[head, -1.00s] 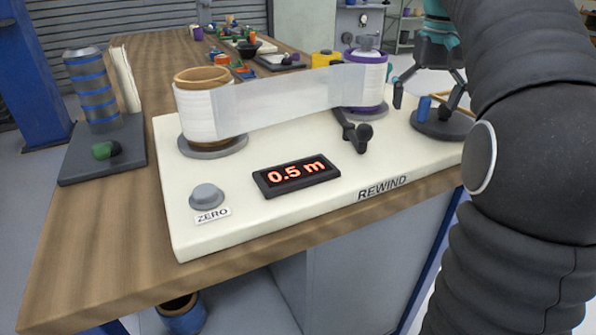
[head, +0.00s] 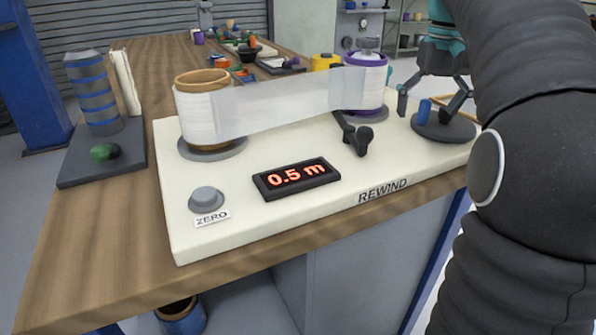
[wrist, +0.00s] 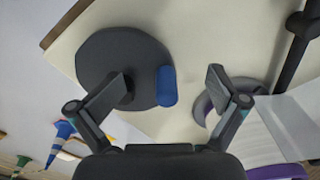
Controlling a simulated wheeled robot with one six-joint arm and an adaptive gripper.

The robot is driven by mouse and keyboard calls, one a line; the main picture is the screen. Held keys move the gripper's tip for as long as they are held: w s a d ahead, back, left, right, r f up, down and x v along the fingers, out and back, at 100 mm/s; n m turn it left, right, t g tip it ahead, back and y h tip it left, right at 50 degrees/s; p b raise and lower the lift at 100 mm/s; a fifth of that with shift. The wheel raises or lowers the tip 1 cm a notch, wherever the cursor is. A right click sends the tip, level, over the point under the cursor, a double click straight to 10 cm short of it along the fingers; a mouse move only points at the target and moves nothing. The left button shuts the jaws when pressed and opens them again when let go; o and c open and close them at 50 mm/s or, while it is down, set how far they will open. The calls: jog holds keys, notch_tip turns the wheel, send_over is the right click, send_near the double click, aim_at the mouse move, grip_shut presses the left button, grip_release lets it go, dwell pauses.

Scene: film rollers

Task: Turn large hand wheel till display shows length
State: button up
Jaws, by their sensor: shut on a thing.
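The large hand wheel (head: 443,128) is a dark round disc at the right end of the cream rewind bench. A blue upright handle (head: 425,110) stands on it towards its left side. In the wrist view the disc (wrist: 110,62) and the blue handle (wrist: 166,86) also show. My gripper (head: 430,104) is over the wheel, shut on the blue handle, which lies between its two fingers; the exact contact is hard to see. The display (head: 297,178) reads 0.5 m in red.
White film (head: 290,102) spans from the left roll (head: 200,116) to the purple-flanged roll (head: 365,82). A black lever (head: 352,132) stands left of the wheel. A grey ZERO button (head: 206,199) is at the front left. My arm fills the right side.

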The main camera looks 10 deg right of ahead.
aim_at(438, 134)
jog(key=shift+s+f, duration=0.35)
jog(key=shift+s, duration=0.1)
jog(key=c, duration=0.8)
jog(key=shift+r, duration=0.1)
grip_shut()
jog(key=shift+s+d+r, duration=0.2)
jog(key=shift+s, duration=0.35)
jog(key=shift+s+d+r, duration=0.15)
jog(key=shift+s+d, duration=0.05)
jog(key=shift+s, duration=0.3)
jog(key=shift+s+d+f, duration=0.1)
jog(key=shift+s+d, duration=0.05)
jog(key=shift+s, duration=0.4)
jog(key=shift+s+d, duration=0.1)
jog(key=shift+s, duration=0.45)
jog(key=c, duration=0.7)
grip_release()
jog(key=o, duration=1.8)
